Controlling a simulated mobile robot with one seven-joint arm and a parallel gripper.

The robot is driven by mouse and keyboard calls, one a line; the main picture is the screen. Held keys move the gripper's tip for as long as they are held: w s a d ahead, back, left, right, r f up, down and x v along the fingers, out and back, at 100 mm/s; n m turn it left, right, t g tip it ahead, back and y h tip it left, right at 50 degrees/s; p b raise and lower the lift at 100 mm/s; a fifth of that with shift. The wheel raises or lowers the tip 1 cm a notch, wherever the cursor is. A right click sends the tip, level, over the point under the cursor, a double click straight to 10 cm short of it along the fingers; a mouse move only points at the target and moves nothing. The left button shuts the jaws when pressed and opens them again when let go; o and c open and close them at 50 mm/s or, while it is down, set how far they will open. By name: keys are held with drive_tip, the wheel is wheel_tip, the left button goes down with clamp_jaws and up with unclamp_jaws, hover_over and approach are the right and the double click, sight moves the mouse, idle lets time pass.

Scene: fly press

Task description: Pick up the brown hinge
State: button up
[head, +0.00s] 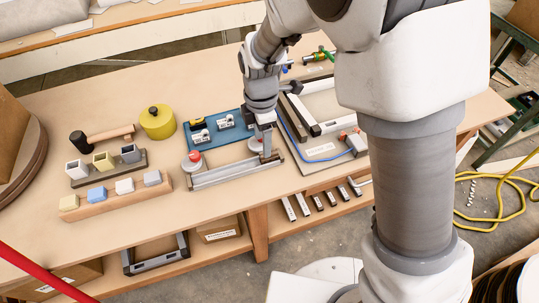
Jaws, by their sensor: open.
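My gripper (267,145) is open and points down over the aluminium rail on the workbench, just right of the blue mat. A small brownish patch (272,158) shows at the fingertips, at the right part of the rail. It may be the brown hinge, but it is too small and too covered by the gripper to be sure. I cannot tell whether the fingers touch it.
The aluminium rail (225,176) lies near the front bench edge. The blue mat (225,146) holds small white and black parts. Left are a yellow pot (157,122), a mallet (108,134) and a wooden block row (118,199). A framed board (297,155) lies right.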

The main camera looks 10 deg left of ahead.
drive_tip(key=shift+f+b, duration=0.6)
drive_tip(key=shift+f, duration=2.2)
drive_tip(key=shift+c, duration=0.3)
clamp_jaws()
